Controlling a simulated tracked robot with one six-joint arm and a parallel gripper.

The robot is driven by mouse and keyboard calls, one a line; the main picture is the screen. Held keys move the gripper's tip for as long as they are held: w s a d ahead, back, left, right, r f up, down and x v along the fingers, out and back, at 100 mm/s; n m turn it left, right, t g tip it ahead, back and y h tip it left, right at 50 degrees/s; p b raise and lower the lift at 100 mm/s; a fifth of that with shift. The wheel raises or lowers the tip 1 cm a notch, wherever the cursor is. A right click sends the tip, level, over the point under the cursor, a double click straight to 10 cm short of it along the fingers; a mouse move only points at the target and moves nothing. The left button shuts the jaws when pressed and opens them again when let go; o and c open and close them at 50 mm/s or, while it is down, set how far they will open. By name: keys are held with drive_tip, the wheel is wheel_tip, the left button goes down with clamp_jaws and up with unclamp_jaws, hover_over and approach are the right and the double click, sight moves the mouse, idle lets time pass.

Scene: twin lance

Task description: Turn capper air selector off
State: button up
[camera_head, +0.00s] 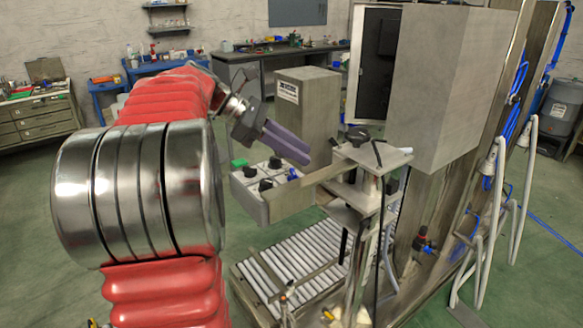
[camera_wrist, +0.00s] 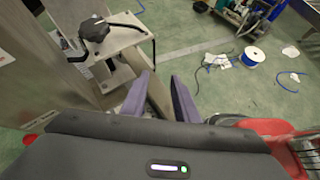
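A grey control box (camera_head: 285,207) has several black knobs on its sloped top, among them one at its left (camera_head: 252,169), one at the back (camera_head: 275,162) and one nearer the front (camera_head: 265,185). A green piece (camera_head: 240,163) and a blue piece (camera_head: 292,174) are also on it. I cannot read which knob is the capper air selector. My gripper (camera_head: 300,148) has purple fingers and is above the box, apart from the knobs. In the wrist view my gripper (camera_wrist: 160,90) shows its fingers apart with nothing between them. The knobs do not show clearly there.
A black hand knob (camera_head: 358,134) sits on a metal plate right of the box; it also shows in the wrist view (camera_wrist: 95,30). A large grey cabinet (camera_head: 435,90) and a smaller grey box (camera_head: 307,105) stand nearby. A roller conveyor (camera_head: 290,270) runs below.

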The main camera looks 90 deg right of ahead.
sight(294, 172)
drive_tip(key=s+a+r+m+t+h, duration=0.1)
drive_tip(key=s+a+r+m+t, duration=0.1)
drive_tip(key=s+a+m+t, duration=0.55)
drive_tip(key=w+d+r+m+t+h, duration=0.3)
drive_tip(key=w+d+r+m+t, duration=0.1)
drive_tip(key=w+d+m, duration=0.2)
drive_tip(key=shift+w+m+h, duration=0.4)
drive_tip(key=shift+w+m, duration=0.1)
drive_tip(key=shift+m, duration=0.05)
drive_tip(key=shift+f+t, duration=0.15)
drive_tip(key=shift+t, duration=0.1)
drive_tip(key=x, duration=1.3)
drive_tip(key=shift+f, duration=0.35)
drive_tip(key=shift+c, duration=0.6)
clamp_jaws()
